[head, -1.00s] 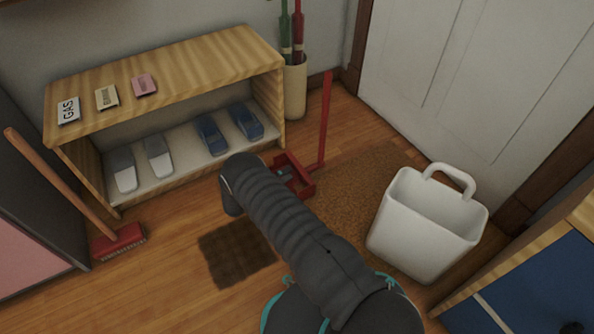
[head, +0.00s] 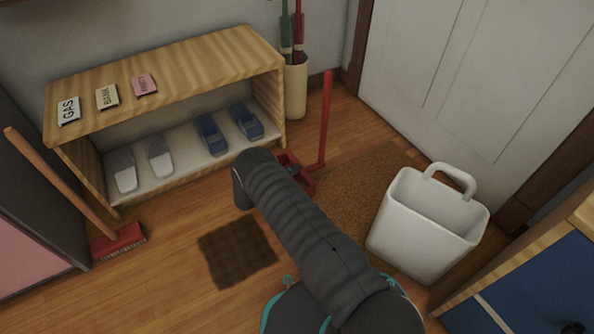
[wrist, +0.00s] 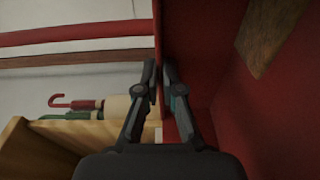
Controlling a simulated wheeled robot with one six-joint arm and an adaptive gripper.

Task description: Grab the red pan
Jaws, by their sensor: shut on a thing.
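The red pan is a long-handled dustpan; its tray (head: 308,182) is partly hidden behind my arm in the head view. Its red handle (head: 325,120) stands nearly upright. In the wrist view the red pan (wrist: 215,60) fills much of the right side, and my gripper (wrist: 159,72) is shut on a thin red wall of it. In the head view my arm hides the gripper.
A wooden shelf (head: 165,85) with shoes stands behind on the left. An umbrella stand (head: 295,92) is beside it. A white basket (head: 425,225) stands on the right by a brown mat (head: 365,195). A broom (head: 120,240) leans at left; a dark patch (head: 237,250) lies on the floor.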

